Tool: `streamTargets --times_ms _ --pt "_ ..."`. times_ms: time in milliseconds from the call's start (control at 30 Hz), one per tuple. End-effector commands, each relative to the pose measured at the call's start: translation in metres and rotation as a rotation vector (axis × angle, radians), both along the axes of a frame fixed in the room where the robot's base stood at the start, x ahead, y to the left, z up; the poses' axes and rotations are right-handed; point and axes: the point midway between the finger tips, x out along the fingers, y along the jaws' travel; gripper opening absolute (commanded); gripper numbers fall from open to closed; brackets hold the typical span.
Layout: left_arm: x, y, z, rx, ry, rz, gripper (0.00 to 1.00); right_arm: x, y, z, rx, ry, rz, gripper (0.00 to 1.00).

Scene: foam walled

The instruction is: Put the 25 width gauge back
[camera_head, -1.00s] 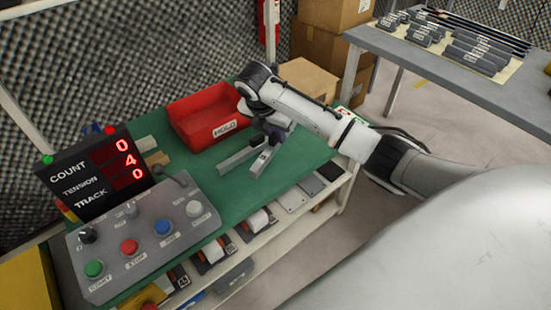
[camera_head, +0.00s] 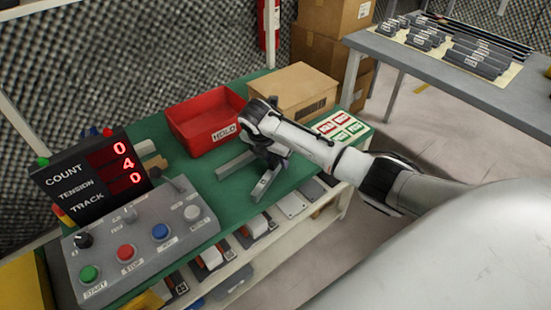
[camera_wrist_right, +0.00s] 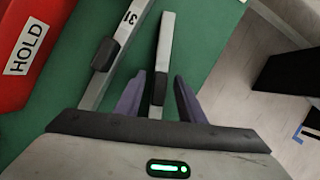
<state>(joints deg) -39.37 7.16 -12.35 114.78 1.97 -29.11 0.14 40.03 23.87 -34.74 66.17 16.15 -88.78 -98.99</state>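Two long grey gauges lie side by side on the green bench top in front of the red tray. The left gauge (camera_head: 235,164) reads "31" in the wrist view (camera_wrist_right: 128,30) and has a dark handle block. The right gauge (camera_head: 266,183) has no readable label; it also shows in the wrist view (camera_wrist_right: 165,45). My right gripper (camera_head: 272,160) is at the right gauge. In the wrist view its purple fingers (camera_wrist_right: 161,82) stand either side of that gauge's dark block, with narrow gaps showing. My left gripper is out of view.
The red HOLD tray (camera_head: 211,135) stands behind the gauges, with a cardboard box (camera_head: 306,88) to its right. A card with red and green labels (camera_head: 341,126) lies at the bench's right end. A control box (camera_head: 140,240) stands at left. A grey table (camera_head: 400,55) is at back right.

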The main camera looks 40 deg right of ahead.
Motion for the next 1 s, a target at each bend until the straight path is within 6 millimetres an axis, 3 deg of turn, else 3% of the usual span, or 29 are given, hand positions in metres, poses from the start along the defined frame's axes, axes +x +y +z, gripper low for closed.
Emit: streamTargets --times_ms 333,800,1000 --pt "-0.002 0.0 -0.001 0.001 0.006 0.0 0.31 0.0 0.002 0.008 0.001 -0.002 0.001 0.35" --pt "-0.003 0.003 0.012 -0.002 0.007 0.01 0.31 -0.016 0.033 0.092 0.0 -0.003 0.001 0.35" --pt "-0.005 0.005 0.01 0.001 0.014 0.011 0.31 -0.02 0.04 0.109 0.0 -0.001 0.0 0.35"
